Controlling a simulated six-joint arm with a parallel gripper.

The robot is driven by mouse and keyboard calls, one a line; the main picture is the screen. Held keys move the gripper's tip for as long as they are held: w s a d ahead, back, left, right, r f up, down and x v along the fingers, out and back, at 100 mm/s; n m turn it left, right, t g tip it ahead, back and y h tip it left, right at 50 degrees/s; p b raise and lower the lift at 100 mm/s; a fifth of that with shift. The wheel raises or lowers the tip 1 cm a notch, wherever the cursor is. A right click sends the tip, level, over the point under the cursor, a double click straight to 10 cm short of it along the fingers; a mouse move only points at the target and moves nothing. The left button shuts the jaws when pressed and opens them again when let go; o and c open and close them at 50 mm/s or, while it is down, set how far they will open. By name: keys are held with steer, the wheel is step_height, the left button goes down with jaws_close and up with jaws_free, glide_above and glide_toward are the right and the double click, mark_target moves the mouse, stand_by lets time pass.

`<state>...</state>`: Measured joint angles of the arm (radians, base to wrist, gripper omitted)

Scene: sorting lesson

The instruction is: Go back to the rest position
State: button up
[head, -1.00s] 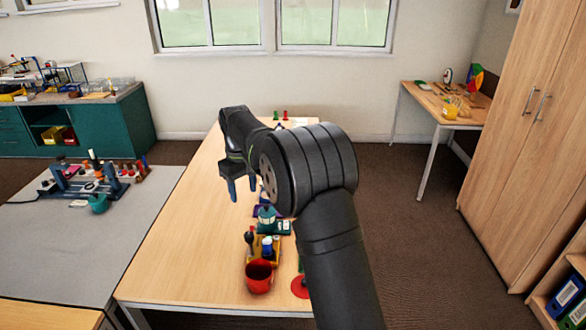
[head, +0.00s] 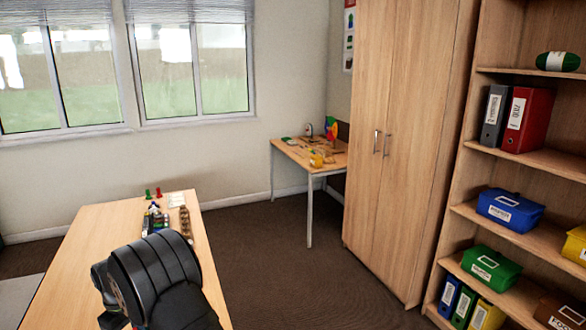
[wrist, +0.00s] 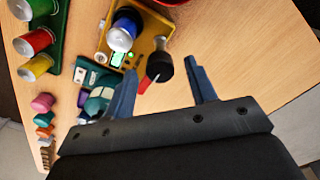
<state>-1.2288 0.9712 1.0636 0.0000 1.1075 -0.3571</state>
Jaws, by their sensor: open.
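My gripper (wrist: 160,75) is open in the wrist view, its two blue fingers spread apart above the wooden table (wrist: 235,50). A black-headed thing with a red part (wrist: 159,66) shows between the fingertips, by the yellow tray; nothing is gripped. In the head view my arm fills the lower left, and its black link hides most of the gripper and the near part of the table (head: 90,235).
A green rack (wrist: 55,30) holds several coloured cylinders. In the head view, a tall cabinet (head: 400,130) and a shelf (head: 540,160) stand right; open floor (head: 280,260) lies between.

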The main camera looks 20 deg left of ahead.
steer(key=shift+f, duration=0.45)
step_height(320, 180, up, 18)
step_height(320, 180, down, 18)
steer(key=shift+f, duration=0.1)
steer(key=m, duration=0.3)
steer(key=shift+m, duration=0.3)
steer(key=m, duration=0.4)
steer(key=shift+m, duration=0.3)
steer(key=m, duration=0.4)
steer(key=shift+m, duration=2.3)
